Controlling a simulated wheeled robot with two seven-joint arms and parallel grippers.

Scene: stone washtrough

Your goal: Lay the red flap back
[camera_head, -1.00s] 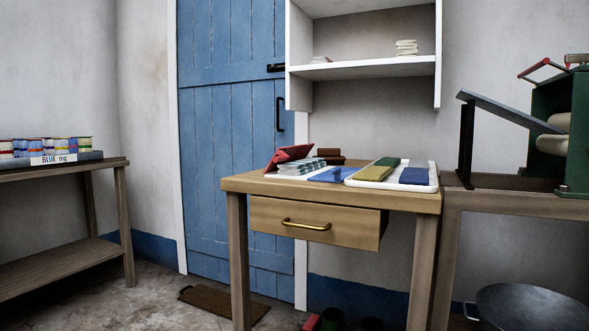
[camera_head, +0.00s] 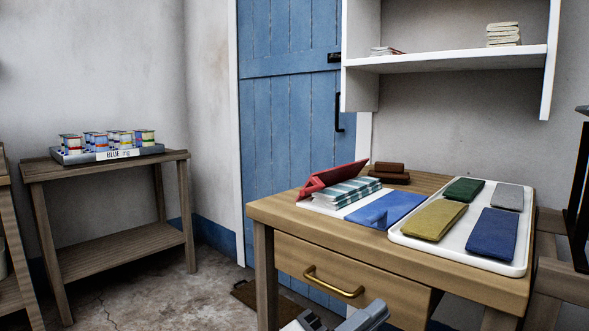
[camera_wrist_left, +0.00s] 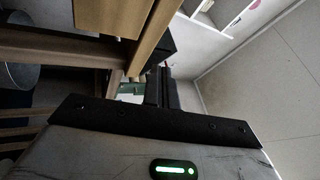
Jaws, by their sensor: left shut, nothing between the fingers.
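The red flap (camera_head: 332,179) is raised and tilted at the back left edge of a white board on the wooden table. A striped green-and-white cloth stack (camera_head: 347,193) lies beside it, partly under its slope. A flat blue flap (camera_head: 387,209) lies on the right of the same board. My left gripper (camera_head: 374,313) shows at the bottom edge of the head view, in front of the drawer and well below and apart from the red flap. It is shut and empty. In the left wrist view its fingers (camera_wrist_left: 162,88) are dark, with no flap visible. My right gripper is not in view.
A white tray (camera_head: 402,240) with green, grey, olive and blue cloths fills the table's right side. Brown blocks (camera_head: 390,172) sit behind the stack. The drawer (camera_head: 330,278) has a brass handle (camera_head: 333,284). A side bench (camera_head: 110,165) holds a tray of tins.

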